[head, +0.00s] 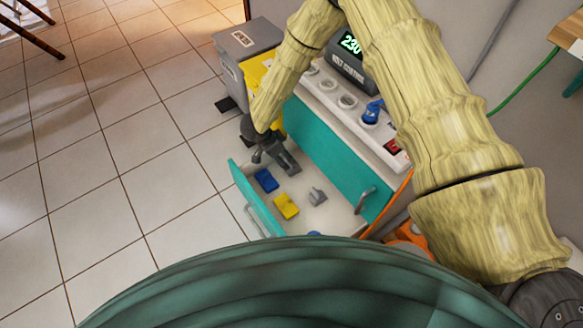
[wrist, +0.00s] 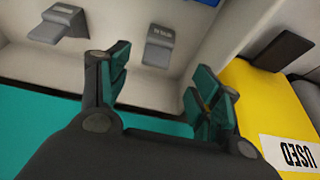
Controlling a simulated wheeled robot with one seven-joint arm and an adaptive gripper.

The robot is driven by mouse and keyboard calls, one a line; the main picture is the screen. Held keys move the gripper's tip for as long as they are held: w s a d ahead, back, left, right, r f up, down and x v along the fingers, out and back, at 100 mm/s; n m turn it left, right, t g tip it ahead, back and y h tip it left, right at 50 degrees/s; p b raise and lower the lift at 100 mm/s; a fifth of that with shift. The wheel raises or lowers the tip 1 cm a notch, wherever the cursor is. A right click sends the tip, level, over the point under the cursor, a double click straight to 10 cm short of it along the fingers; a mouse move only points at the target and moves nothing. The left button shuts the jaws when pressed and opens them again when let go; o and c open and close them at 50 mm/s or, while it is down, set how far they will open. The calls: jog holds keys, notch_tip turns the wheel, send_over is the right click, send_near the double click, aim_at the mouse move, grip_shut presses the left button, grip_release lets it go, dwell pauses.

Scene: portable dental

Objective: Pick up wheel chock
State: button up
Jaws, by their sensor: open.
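My gripper (head: 270,152) is open and empty above the far end of an open drawer. In the wrist view its two fingers (wrist: 160,78) stand well apart. Beyond them, a small grey wedge-like piece (wrist: 160,44) with a dark label lies on the pale drawer floor, roughly in line with the gap. A second grey piece (wrist: 58,24) lies to the left. The head view shows a grey piece (head: 317,197) in the drawer. I cannot read the labels well enough to tell which is the wheel chock. Nothing is touching the fingers.
The drawer's teal front (head: 252,195) also holds in a blue block (head: 266,180) and a yellow block (head: 286,206). A yellow container marked USED (wrist: 255,95) stands close to the right finger. The cabinet (head: 335,150) rises beside the drawer. Open tiled floor lies left.

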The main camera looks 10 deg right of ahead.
jog(key=shift+b+x, duration=2)
jog(key=shift+x, duration=1.75)
jog(key=shift+s+d+r, duration=0.1)
jog(key=shift+s+d, duration=0.1)
jog(key=c, duration=1.2)
jog(key=shift+r, duration=0.15)
notch_tip(320, 180, up, 8)
jog(key=p, duration=0.4)
jog(key=s+a+f+p, duration=0.1)
jog(key=s+p, duration=0.3)
jog(key=s, duration=1.4)
jog(key=shift+a+p, duration=0.25)
jog(key=shift+p, duration=0.15)
jog(key=shift+f, duration=0.15)
notch_tip(320, 180, up, 9)
jog(key=p, duration=0.8)
